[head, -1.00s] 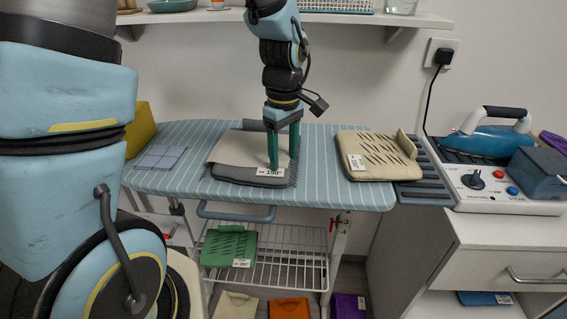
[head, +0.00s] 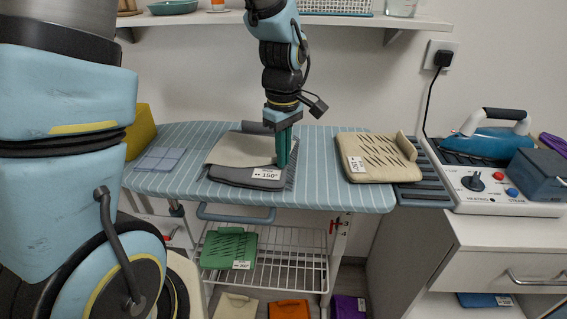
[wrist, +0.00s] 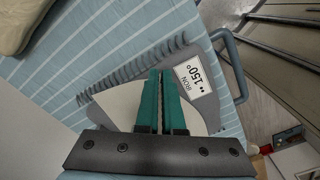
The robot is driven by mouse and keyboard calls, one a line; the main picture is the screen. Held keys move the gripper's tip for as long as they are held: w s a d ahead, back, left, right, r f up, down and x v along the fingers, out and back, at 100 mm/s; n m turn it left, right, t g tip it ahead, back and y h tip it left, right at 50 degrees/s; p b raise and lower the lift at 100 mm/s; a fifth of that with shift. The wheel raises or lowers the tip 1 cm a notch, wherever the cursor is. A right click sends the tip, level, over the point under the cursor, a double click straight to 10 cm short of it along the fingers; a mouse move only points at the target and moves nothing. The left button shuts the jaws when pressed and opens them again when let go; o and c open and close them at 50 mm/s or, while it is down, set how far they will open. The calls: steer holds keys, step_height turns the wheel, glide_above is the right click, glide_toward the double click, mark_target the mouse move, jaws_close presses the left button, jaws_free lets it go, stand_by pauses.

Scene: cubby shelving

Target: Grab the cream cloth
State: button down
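The cream cloth (head: 238,150) lies on a grey pad (head: 240,176) in the middle of the striped ironing board. The pad has a ribbed edge and a white "150°" label. My gripper (head: 283,150) points down at the cloth's right part. Its green fingers are nearly together. In the wrist view, the cream cloth (wrist: 118,108) shows on both sides of my gripper (wrist: 160,74), with a narrow sliver between the fingers. The cloth seems pinched there, but the fingers hide the grasp itself.
A beige slotted pad (head: 378,158) lies to the right on the ironing board (head: 330,192). A blue checked cloth (head: 160,158) lies to the left. An iron (head: 492,140) stands on its station at far right. A wire rack below holds a green pad (head: 228,248).

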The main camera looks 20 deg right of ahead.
step_height(320, 180, up, 12)
steer(key=p, duration=0.9)
steer(key=shift+f, duration=0.1)
step_height(320, 180, up, 18)
steer(key=p, duration=0.4)
